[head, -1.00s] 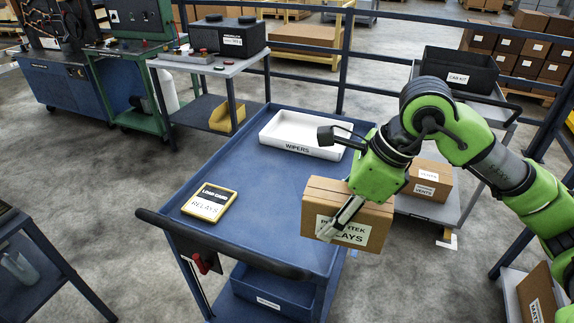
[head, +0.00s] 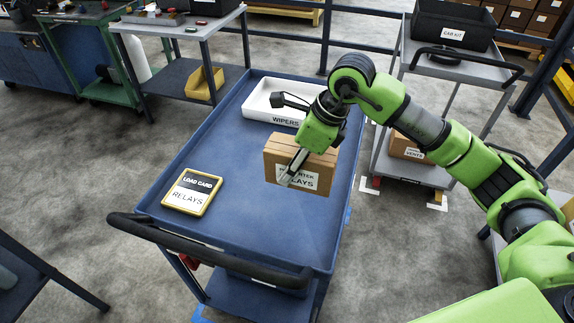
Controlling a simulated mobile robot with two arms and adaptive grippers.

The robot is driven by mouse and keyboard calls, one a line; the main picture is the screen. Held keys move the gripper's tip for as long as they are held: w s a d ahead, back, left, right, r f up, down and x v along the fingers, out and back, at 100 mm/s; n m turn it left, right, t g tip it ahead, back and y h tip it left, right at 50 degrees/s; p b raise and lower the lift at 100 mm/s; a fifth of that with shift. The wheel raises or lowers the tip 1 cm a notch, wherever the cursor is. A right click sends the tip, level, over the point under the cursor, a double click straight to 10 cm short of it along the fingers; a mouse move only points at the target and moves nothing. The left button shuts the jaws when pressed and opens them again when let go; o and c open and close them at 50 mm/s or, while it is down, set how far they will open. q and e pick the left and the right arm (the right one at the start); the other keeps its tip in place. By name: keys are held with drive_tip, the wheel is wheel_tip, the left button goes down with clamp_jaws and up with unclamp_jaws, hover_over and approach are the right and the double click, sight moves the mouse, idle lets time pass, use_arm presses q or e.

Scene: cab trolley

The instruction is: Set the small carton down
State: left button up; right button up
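The small brown carton (head: 318,160) has a white label ending in "RELAYS", partly covered by a gripper finger. My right gripper (head: 290,138) is shut on the carton, with one finger across its labelled face. The carton is over the right part of the blue trolley's top (head: 237,190). I cannot tell whether its bottom touches the trolley top. My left gripper is not in view.
A yellow-framed load card reading "RELAYS" (head: 192,192) lies on the trolley's left side. A white "WIPERS" tray (head: 262,108) stands at its far end. The black handle (head: 210,250) spans the near edge. A grey cart (head: 440,62) with a "CAB KIT" bin stands to the right. The trolley's middle is clear.

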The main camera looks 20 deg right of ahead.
drive_tip(key=w+f, duration=0.3)
drive_tip(key=w+f+p, duration=0.1)
drive_tip(key=w+f, duration=0.1)
drive_tip(key=shift+d, duration=0.3)
drive_tip(key=shift+w+f, duration=0.15)
drive_tip(key=shift+f, duration=0.1)
drive_tip(key=shift+w+f, duration=0.15)
drive_tip(key=shift+f, duration=0.05)
drive_tip(key=shift+w+f, duration=0.2)
drive_tip(key=shift+f, duration=0.1)
wheel_tip(320, 180, down, 2)
drive_tip(key=shift+s+f+p, duration=0.1)
drive_tip(key=shift+f+p, duration=0.05)
drive_tip(key=shift+p, duration=0.65)
drive_tip(key=shift+f, duration=0.25)
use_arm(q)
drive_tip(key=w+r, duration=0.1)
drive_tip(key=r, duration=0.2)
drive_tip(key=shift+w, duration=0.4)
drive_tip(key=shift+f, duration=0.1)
use_arm(e)
drive_tip(key=shift+f, duration=0.1)
